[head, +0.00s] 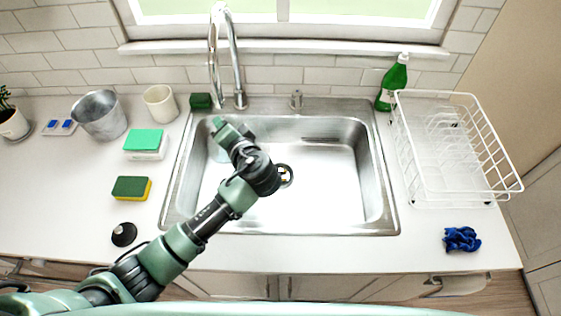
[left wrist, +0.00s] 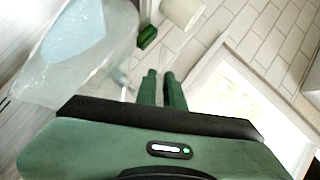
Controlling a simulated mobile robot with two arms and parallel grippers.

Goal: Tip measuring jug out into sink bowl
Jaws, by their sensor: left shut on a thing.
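The measuring jug (left wrist: 105,65) is clear and see-through, at the upper left of the left wrist view, with a pale blue patch inside it. My left gripper (left wrist: 162,88) is shut on the jug at its near side. In the head view the jug (head: 217,153) is a small pale patch, mostly hidden by my left gripper (head: 220,125) and wrist. It is over the left part of the steel sink bowl (head: 320,190). How far the jug is tilted I cannot tell. My right gripper is in neither view.
The faucet (head: 238,70) rises behind the sink, with a green scrubber (head: 201,101) beside it. A green bottle (head: 394,80) and white dish rack (head: 450,200) stand right. A metal bucket (head: 100,118), cup (head: 160,103) and sponges (head: 131,188) stand left.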

